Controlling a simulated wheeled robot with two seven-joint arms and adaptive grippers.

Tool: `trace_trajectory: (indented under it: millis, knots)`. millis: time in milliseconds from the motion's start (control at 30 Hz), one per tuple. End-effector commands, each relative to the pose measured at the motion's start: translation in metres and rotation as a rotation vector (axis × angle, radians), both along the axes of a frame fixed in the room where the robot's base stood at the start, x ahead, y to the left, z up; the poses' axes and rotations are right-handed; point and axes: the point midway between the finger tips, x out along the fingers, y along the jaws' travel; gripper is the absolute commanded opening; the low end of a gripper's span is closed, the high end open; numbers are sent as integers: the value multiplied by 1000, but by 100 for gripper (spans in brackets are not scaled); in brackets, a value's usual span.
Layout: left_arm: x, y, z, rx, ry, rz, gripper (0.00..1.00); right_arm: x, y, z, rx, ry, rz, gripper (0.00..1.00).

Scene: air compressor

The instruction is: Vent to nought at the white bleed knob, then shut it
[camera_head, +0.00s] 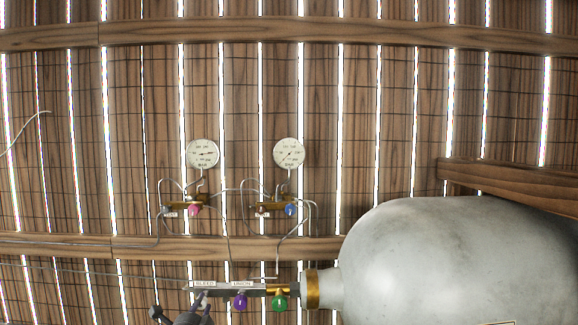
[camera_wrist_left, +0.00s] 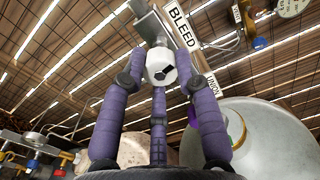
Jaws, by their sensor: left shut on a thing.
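The white bleed knob (camera_wrist_left: 160,66) sits below the BLEED label (camera_wrist_left: 181,26) in the left wrist view. My left gripper (camera_wrist_left: 158,75) has its purple fingers around the knob and is shut on it. In the head view my left gripper (camera_head: 201,300) reaches up from the bottom edge to the BLEED end of the manifold bar (camera_head: 255,289), and the knob is mostly hidden there. Two round white gauges, a left one (camera_head: 202,153) and a right one (camera_head: 289,153), hang on the wall above. Their readings are too small to tell. My right gripper is not in view.
A purple knob (camera_head: 240,302) under the UNION label and a green knob (camera_head: 279,302) sit close to the right on the same bar. A large grey tank (camera_head: 455,260) fills the lower right. Pink (camera_head: 194,210) and blue (camera_head: 290,210) knobs sit above, among thin pipes.

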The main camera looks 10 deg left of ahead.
Motion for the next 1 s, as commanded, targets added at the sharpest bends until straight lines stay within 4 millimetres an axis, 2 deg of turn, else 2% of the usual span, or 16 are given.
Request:
trace_trajectory:
  millis: [133,167,200,567,1000]
  knots:
    - [0,-1,-1,165,44,-2,0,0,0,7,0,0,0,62]
    - [0,-1,-1,169,44,-2,38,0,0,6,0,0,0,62]
    - [0,-1,-2,166,43,-2,49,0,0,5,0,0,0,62]
    - [-2,-1,-1,162,39,0,50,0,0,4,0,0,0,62]
    - [-43,-10,-1,162,38,0,50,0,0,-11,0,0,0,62]
